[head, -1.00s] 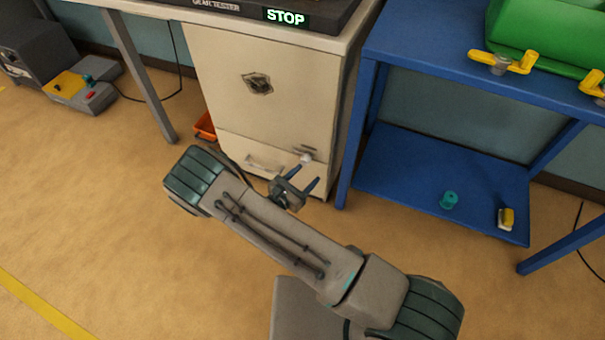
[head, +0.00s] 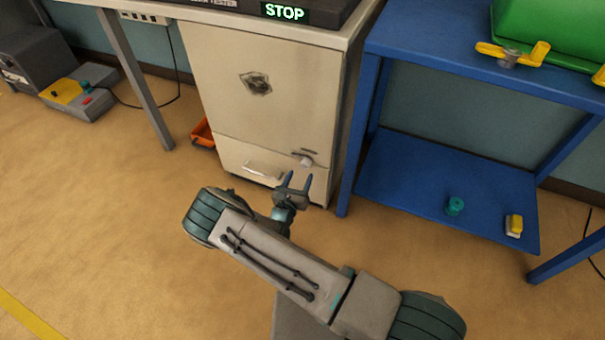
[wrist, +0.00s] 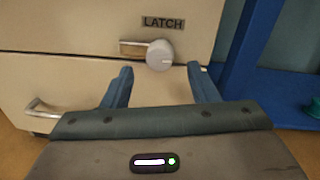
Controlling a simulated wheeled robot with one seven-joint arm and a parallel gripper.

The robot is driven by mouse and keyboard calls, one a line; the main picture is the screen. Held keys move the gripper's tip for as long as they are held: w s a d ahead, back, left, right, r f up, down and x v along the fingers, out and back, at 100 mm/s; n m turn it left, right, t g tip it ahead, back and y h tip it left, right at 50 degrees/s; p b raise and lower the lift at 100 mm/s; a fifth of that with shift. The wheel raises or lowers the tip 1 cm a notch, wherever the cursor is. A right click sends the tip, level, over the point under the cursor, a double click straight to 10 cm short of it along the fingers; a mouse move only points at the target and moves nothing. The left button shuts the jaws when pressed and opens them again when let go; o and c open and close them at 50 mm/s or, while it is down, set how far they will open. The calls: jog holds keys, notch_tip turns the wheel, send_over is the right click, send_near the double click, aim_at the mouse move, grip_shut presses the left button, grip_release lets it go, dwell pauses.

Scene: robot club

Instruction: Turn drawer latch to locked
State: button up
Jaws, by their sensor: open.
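In the head view the latch knob (head: 305,161) sits at the upper right of the bottom drawer (head: 233,158) of a cream cabinet. The drawer looks closed, with a metal handle (head: 263,170) left of the latch. My gripper (head: 298,180) is open and empty, a little in front of and below the knob. In the wrist view my gripper's fingers (wrist: 162,80) stand left and right of the knob's lower side, apart from it.
A blue shelf unit (head: 430,190) stands close on the right, with a teal spool (head: 455,206) and a yellow-and-white item (head: 514,226) on its lower shelf. An orange bin (head: 203,133) is left of the cabinet. The floor in front is clear.

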aim_at(304, 167)
jog(key=shift+b+x, duration=0.35)
jog(key=shift+x, duration=1.5)
jog(key=c, duration=1)
